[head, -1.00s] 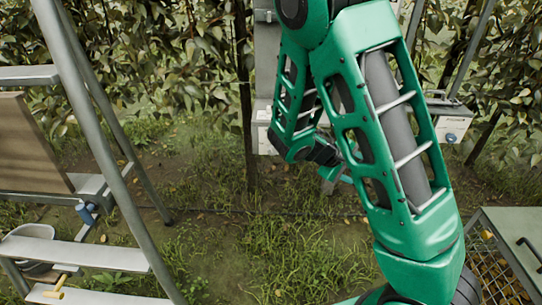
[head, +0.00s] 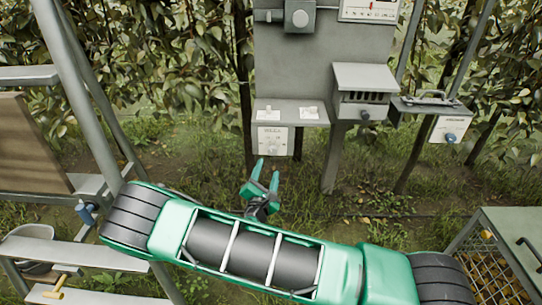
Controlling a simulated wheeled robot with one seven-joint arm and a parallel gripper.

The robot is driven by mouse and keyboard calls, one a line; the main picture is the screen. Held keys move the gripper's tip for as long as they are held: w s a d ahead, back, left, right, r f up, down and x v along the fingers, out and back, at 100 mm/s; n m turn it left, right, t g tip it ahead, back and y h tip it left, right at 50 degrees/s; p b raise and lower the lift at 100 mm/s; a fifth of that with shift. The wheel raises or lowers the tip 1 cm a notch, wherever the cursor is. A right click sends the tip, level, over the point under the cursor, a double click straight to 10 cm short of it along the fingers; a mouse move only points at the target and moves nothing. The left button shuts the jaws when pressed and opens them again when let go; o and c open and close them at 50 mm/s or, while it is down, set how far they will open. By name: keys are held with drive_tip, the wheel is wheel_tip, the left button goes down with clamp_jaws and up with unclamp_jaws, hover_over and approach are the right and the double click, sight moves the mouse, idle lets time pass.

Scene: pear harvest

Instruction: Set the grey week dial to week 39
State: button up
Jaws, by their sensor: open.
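A small pale panel (head: 272,141) hangs below a grey ledge near the middle of the head view. Its lettering seems to read "WEEK". The grey week dial (head: 272,148) is on its face, too small for me to read its setting. My gripper (head: 267,171) is just below the panel in the picture, with its two green fingers pointing up and spread apart. It is empty, and I see no contact with the dial.
A grey board (head: 310,70) carries a gauge (head: 370,10) and a slotted box (head: 364,85). A labelled box with a blue knob (head: 449,132) stands to the right. A metal ladder (head: 92,100) is at left, a crate (head: 510,240) at lower right. Grass lies between.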

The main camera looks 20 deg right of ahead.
sight(272, 152)
drive_tip(key=x, duration=1)
drive_tip(key=shift+w+d+f, duration=0.1)
drive_tip(key=shift+w, duration=0.2)
drive_tip(key=shift+c, duration=0.6)
drive_tip(key=c, duration=0.9)
